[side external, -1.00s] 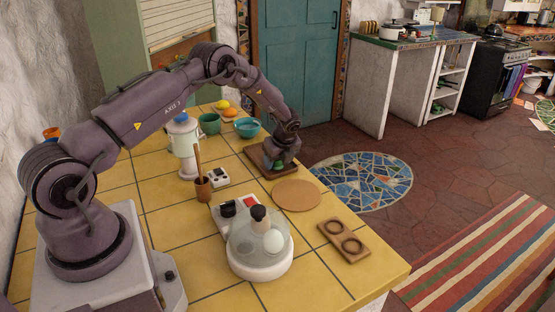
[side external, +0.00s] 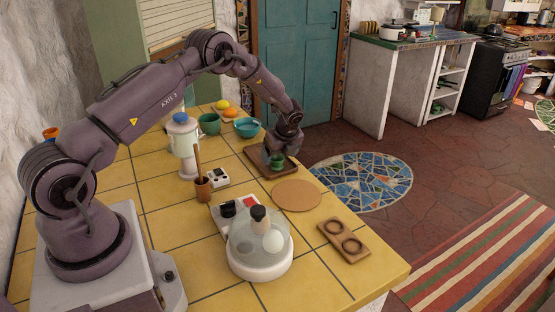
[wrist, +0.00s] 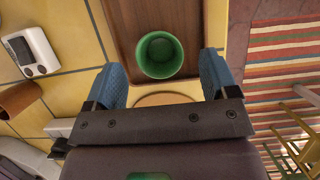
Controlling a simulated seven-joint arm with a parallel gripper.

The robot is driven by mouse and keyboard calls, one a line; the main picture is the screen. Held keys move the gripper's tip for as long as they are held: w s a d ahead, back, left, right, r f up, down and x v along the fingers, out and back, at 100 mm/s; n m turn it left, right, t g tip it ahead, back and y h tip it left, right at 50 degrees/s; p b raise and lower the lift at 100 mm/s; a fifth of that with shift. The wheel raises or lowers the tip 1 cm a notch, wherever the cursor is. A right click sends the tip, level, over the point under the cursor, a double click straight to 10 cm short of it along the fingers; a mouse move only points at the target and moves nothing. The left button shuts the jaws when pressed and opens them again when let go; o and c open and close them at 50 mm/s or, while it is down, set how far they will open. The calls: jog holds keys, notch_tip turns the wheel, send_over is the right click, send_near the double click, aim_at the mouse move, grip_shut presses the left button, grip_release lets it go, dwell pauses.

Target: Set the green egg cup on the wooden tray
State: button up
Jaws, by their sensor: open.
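The green egg cup (side external: 277,161) stands upright on the wooden tray (side external: 255,158) at the far right end of the counter. In the wrist view the cup (wrist: 160,55) is seen from above, empty, with the brown tray (wrist: 122,20) beneath it. My gripper (side external: 278,152) is right over the cup, pointing down. In the wrist view its two blue fingers are spread apart, one on each side of the cup, with a gap showing on both sides. The gripper (wrist: 161,62) is open and holds nothing.
A round cork mat (side external: 297,195) lies in front of the tray. A white egg cooker (side external: 260,257), a two-hole wooden holder (side external: 343,240), a white timer (side external: 218,177), a brown utensil pot (side external: 203,189) and a teal bowl (side external: 247,127) stand around it.

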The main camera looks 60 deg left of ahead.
jog(key=s+d+r+n+t, duration=0.1)
jog(key=s+d+r+n, duration=0.3)
jog(key=r, duration=0.5)
jog(key=s+d+r+n+t+h, duration=0.1)
jog(key=s+d+r+n, duration=0.15)
jog(key=d+r, duration=0.6)
jog(key=s+d+r+n+t, duration=0.1)
jog(key=s+d+r+n, duration=0.15)
jog(key=r, duration=0.85)
jog(key=s+d+r+n+t+h, duration=0.1)
jog(key=s+d+n, duration=0.3)
jog(key=s, duration=0.5)
jog(key=s+d+r+n+t+h, duration=0.1)
jog(key=s+d+n, duration=0.4)
jog(key=s, duration=0.5)
jog(key=shift+d+r+t+h, duration=0.2)
jog(key=shift+d+t+h, duration=0.1)
jog(key=shift+d+h, duration=0.4)
